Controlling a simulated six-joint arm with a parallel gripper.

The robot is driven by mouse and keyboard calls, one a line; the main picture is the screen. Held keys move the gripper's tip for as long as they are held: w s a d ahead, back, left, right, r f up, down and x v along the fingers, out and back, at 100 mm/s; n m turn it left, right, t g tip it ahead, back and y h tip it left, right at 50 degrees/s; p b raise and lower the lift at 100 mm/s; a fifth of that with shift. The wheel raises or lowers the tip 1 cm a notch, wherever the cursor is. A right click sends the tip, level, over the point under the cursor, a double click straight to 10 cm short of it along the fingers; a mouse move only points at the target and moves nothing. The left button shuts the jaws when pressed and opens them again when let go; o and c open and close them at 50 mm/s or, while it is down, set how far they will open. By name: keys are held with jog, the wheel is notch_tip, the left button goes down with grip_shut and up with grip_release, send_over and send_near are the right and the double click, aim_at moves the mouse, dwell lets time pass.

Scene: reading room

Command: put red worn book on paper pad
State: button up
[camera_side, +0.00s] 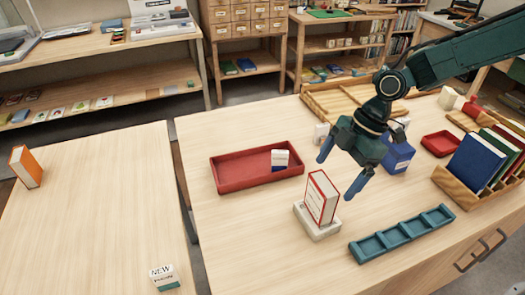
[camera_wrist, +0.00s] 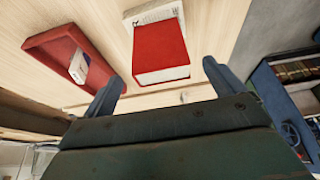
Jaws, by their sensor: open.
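The red worn book (camera_side: 321,198) stands upright on the white paper pad (camera_side: 331,230), with its white page edges showing. In the wrist view, the book (camera_wrist: 160,50) shows its red cover, and part of the pad (camera_wrist: 150,13) shows behind it. My gripper (camera_side: 336,177) is open and empty, above and slightly right of the book in the side view. In the wrist view, its two fingertips (camera_wrist: 163,74) are spread to either side of the book's near end. I see no clear contact with the book.
A red tray (camera_side: 235,181) with a small white and blue box (camera_side: 280,159) lies to the left. A teal divided tray (camera_side: 402,233) lies at the front right. A blue box (camera_side: 398,156) stands behind my gripper, and a wooden rack (camera_side: 468,190) of books stands at right.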

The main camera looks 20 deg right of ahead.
jog(key=v, duration=0.4)
jog(key=shift+d+r, duration=0.1)
jog(key=shift+r, duration=0.1)
jog(key=shift+r, duration=0.1)
dwell(0.4)
jog(key=s+d+r+m+t+h, duration=0.2)
jog(key=s+d+r+m+t, duration=0.1)
jog(key=s+d+r+m, duration=0.65)
jog(key=s+d+r+m+t+h, duration=0.1)
jog(key=s+d+m, duration=0.2)
jog(key=s, duration=0.4)
jog(key=s+d+r+m+t+h, duration=0.1)
jog(key=s+d+r+m, duration=0.1)
jog(key=s+d+m, duration=0.2)
jog(key=shift+s+d+r+m+t+h, duration=0.25)
jog(key=shift+s+m, duration=0.5)
jog(key=shift+s, duration=0.75)
jog(key=shift+f, duration=0.1)
